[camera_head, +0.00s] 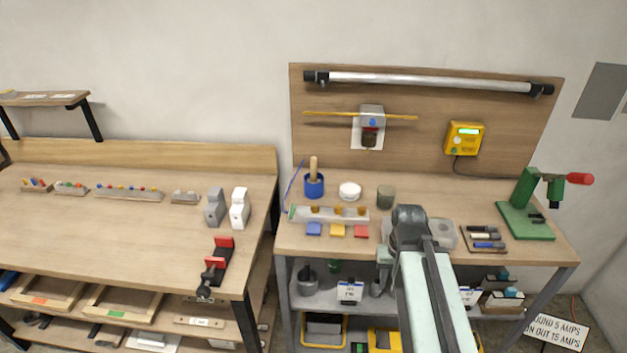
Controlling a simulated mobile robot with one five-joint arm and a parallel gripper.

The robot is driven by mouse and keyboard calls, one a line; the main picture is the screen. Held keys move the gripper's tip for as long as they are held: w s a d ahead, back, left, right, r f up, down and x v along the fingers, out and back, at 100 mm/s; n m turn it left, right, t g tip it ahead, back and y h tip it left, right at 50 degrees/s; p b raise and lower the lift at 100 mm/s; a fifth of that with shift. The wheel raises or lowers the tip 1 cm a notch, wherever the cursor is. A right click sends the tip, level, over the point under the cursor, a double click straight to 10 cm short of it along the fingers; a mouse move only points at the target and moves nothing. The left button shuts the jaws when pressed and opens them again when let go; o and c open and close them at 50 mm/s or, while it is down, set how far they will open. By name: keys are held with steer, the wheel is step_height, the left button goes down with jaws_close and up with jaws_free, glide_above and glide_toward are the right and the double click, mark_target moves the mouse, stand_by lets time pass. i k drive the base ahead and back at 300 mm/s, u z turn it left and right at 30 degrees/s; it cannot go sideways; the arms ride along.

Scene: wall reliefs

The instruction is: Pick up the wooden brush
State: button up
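A light wooden handle (314,168), which looks like the wooden brush, stands nearly upright in a blue pot (314,187) at the back left of the right workbench. Its lower end is hidden inside the pot. My arm reaches up from the bottom of the picture, and its dark far end (408,222) is over the front middle of this bench, to the right of the brush and apart from it. The fingers of my gripper cannot be made out, so I cannot tell whether they are open or shut.
A white round dish (350,191) and a dark green jar (385,197) stand right of the pot. A thin blue stick (293,186) leans at its left. A long grey block with several knobs (333,215) lies in front. A green press (532,205) stands far right.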

mark_target(314, 179)
steer(key=u, duration=4.25)
steer(key=k, duration=1.15)
steer(key=z, duration=1.45)
steer(key=i, duration=0.95)
steer(key=u, duration=0.05)
